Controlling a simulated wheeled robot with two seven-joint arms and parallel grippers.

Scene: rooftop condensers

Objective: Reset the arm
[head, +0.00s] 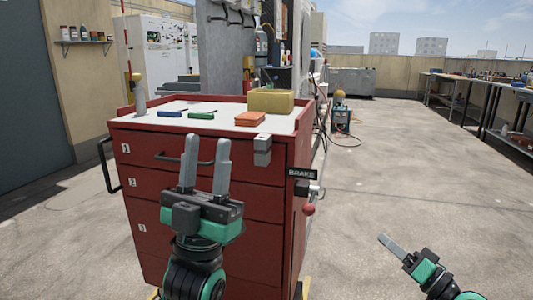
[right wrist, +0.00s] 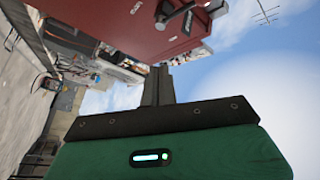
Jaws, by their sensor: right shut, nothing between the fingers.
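My left gripper (head: 204,165) stands upright in front of the drawers of the red tool cart (head: 256,206) in the head view. Its two grey fingers are apart with nothing between them. My right gripper (head: 386,242) is at the lower right of the head view, over bare floor to the right of the cart, pointing up and left. In the right wrist view its fingers (right wrist: 156,86) are together and empty. Part of the red cart (right wrist: 130,22) shows at the top of that view.
On the cart top are a yellow box (head: 270,101), an orange block (head: 250,118), green (head: 202,116) and blue (head: 170,114) tools, and a grey bottle (head: 139,98). A brake lever (head: 309,208) with a red knob juts from the cart's right side. Floor on the right is clear up to the workbench (head: 485,85).

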